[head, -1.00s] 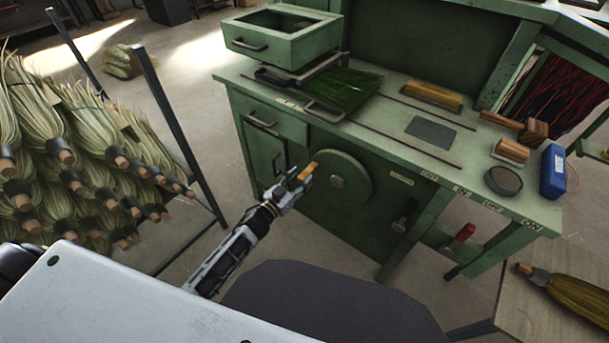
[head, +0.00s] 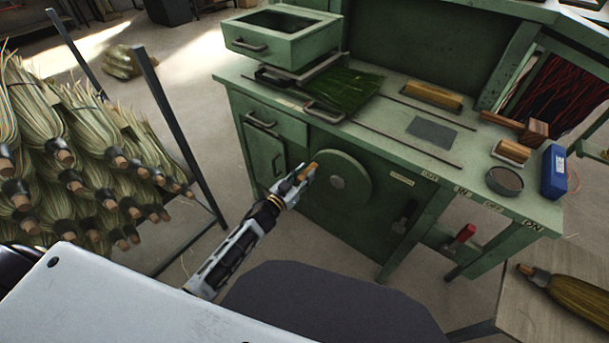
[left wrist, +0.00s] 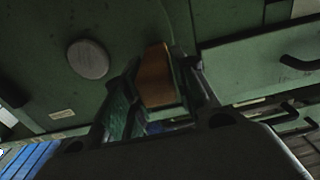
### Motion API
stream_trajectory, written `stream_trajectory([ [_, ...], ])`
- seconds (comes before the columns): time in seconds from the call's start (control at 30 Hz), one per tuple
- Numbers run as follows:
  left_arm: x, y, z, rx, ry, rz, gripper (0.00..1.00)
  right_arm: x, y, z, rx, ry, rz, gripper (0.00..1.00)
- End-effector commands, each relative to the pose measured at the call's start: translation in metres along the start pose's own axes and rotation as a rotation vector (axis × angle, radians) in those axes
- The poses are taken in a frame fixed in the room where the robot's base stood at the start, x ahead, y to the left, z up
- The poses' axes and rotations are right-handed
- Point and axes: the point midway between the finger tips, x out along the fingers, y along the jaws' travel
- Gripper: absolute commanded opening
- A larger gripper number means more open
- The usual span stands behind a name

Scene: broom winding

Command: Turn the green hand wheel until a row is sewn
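The green hand wheel (head: 345,185) is a round disc on the front of the green workbench, with a pale hub at its centre. Its wooden handle (head: 311,168) sticks out near the wheel's left rim. My left gripper (head: 307,173) is at the handle, with its fingers on either side of it. In the left wrist view the handle (left wrist: 156,77) lies between the two fingers, and the hub (left wrist: 88,59) shows to the left. Whether both fingers press on the handle is hard to see. My right gripper is not in view.
A rack of broom heads (head: 70,165) stands at the left. The bench top (head: 390,120) holds green straw (head: 345,88), a wooden mallet (head: 520,127), a round dish (head: 504,180) and a blue box (head: 553,172). A red-handled lever (head: 465,233) sits below the bench's right part.

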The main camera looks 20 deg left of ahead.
Motion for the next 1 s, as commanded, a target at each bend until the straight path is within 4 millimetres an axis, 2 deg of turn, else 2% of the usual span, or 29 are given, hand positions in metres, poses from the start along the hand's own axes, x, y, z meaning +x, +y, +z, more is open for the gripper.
stream_trajectory([
  [0.03,0.000,0.000,0.000,0.000,0.000,0.000,0.17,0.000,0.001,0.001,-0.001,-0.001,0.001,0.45],
  [0.17,0.000,0.000,0.000,0.000,0.000,0.000,0.00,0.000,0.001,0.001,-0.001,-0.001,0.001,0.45],
  [0.67,0.000,-0.001,0.003,-0.032,0.000,-0.001,0.00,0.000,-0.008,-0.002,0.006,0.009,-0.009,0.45],
  [1.0,0.000,-0.004,0.017,-0.176,-0.002,-0.001,0.00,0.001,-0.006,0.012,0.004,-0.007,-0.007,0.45],
])
